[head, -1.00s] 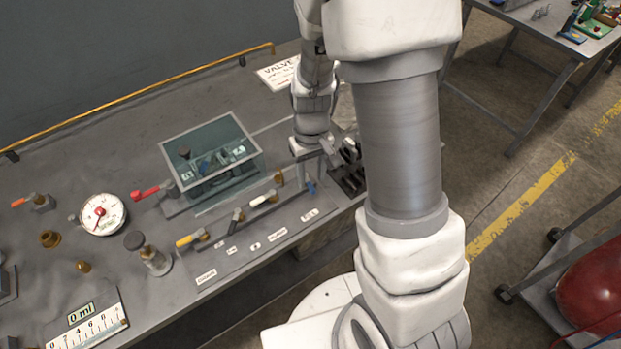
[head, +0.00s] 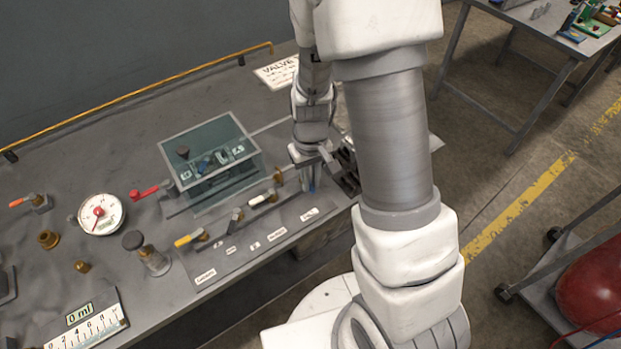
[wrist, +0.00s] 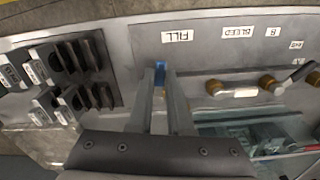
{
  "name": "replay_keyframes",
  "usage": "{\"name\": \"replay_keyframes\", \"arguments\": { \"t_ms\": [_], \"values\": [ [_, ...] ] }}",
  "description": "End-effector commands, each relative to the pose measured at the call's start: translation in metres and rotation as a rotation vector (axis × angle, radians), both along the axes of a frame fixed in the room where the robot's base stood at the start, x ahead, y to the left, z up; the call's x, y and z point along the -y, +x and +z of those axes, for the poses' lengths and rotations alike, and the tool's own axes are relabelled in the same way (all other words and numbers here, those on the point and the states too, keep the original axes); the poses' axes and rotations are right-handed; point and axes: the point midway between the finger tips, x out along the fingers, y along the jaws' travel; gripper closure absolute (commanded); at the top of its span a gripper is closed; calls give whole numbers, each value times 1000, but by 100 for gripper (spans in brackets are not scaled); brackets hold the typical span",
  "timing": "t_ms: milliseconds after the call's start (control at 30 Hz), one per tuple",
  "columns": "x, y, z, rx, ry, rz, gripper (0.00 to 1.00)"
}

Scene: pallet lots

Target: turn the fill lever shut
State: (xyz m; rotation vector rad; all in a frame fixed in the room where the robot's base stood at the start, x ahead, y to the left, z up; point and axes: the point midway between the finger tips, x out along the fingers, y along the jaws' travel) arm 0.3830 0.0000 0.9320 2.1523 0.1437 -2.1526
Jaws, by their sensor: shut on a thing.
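The fill lever is the blue handle (wrist: 160,68) at the right end of the valve panel (head: 262,238), beside the FILL label (wrist: 177,36). In the wrist view the two fingers of my gripper (wrist: 160,75) are closed around the blue handle, one on each side. In the head view my gripper (head: 311,178) is low over the panel's right end and covers most of the lever (head: 311,186). The lever's base and valve body are mostly hidden by the fingers.
A yellow lever (head: 184,240), a white lever (head: 259,200) and other valves line the panel to the left. A glass-sided tank (head: 210,165) stands behind them. A rack of dark tagged clips (wrist: 75,75) is close beside the gripper in the wrist view.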

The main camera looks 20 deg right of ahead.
Motion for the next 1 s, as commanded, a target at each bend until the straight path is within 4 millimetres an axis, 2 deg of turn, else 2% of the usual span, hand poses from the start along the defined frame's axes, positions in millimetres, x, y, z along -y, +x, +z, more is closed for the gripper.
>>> {"name": "replay_keyframes", "arguments": {
  "t_ms": [267,467,1000],
  "values": [
    [-1,0,0,0,0,-19,100],
    [-4,0,1,0,-1,-99,100],
    [-23,4,2,0,0,-573,100]
  ]
}}
